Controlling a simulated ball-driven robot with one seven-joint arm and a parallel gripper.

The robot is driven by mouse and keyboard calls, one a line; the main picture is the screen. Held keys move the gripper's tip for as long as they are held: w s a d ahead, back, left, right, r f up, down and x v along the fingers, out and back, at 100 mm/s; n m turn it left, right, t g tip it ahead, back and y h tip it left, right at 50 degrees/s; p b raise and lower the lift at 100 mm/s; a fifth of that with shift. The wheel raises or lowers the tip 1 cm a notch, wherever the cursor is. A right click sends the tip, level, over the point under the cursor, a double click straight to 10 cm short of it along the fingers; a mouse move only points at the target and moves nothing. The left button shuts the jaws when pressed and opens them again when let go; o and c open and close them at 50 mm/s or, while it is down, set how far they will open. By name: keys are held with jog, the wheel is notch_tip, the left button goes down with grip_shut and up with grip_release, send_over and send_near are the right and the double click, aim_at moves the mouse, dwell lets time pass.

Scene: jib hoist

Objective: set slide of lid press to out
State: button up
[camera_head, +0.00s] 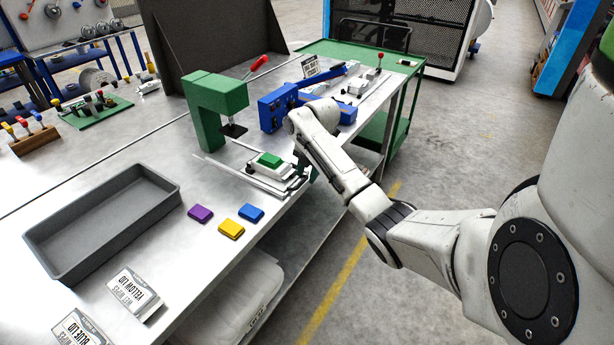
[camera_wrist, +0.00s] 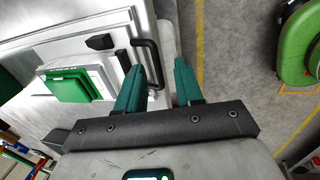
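The green lid press (camera_head: 205,112) stands on the steel bench, with a dark pressing pad (camera_head: 234,130) and a red-handled lever (camera_head: 258,63). Its slide (camera_head: 284,181) is at the bench's front edge, clear of the pad, and carries a white box with a green lid (camera_head: 270,159). In the wrist view the green lid (camera_wrist: 68,86) is left of my gripper. The slide's black bar handle (camera_wrist: 152,58) lies between my gripper's teal fingers (camera_wrist: 159,66), close to the left one. The fingers are apart.
A grey tray (camera_head: 160,187) and purple (camera_head: 200,213), yellow (camera_head: 230,229) and blue (camera_head: 251,213) lids lie on the bench in front. A blue device (camera_head: 275,107) stands right of the press. The floor with a yellow line (camera_head: 335,285) is clear beside the bench.

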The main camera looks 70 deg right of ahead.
notch_tip(320, 180, up, 9)
jog(key=s, duration=0.2)
jog(key=shift+a+b, duration=0.2)
jog(key=shift+b, duration=0.2)
jog(key=w+a+f+m+y, duration=0.15)
jog(key=a+f, duration=0.25)
jog(key=a, duration=0.5)
jog(key=w+a+f+m, duration=0.3)
jog(key=a+f, duration=0.2)
jog(key=a, duration=0.5)
jog(key=w+a+f+m, duration=0.2)
jog(key=a+f, duration=0.2)
jog(key=a, duration=0.5)
jog(key=s+a+f+m, duration=0.45)
jog(key=s+a, duration=0.35)
jog(key=a, duration=0.2)
jog(key=s+a+m+g+h, duration=0.1)
jog(key=s+m, duration=0.3)
jog(key=s, duration=0.7)
jog(key=shift+s+a+m, duration=0.2)
jog(key=shift+a+m, duration=0.2)
jog(key=shift+a, duration=0.2)
